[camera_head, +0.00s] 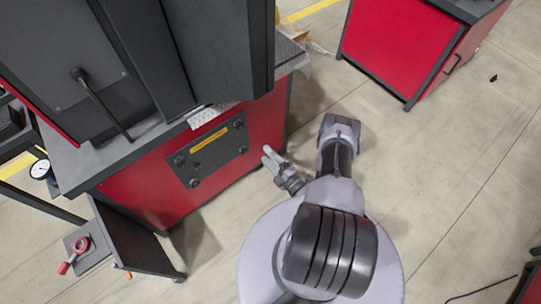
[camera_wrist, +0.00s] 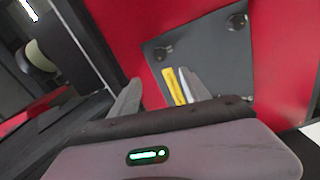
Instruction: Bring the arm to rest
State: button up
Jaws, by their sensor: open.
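My gripper (camera_head: 270,159) is open and empty in the head view, at the end of my folded arm. It points left toward the red front of the bowl feeder cabinet (camera_head: 150,194) and looks apart from it. In the wrist view the two fingers of my gripper (camera_wrist: 157,90) show with a gap between them and nothing held. Behind them is the grey panel (camera_wrist: 215,58) with dark knobs and a yellow label, on the red cabinet front.
A second red cabinet (camera_head: 395,45) stands at the upper right. A dial gauge (camera_head: 40,169) and a small stand with a red-handled part (camera_head: 75,255) are at the left. The floor (camera_head: 450,150) to the right of my arm is mostly clear.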

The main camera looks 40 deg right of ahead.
jog(key=shift+s, duration=0.85)
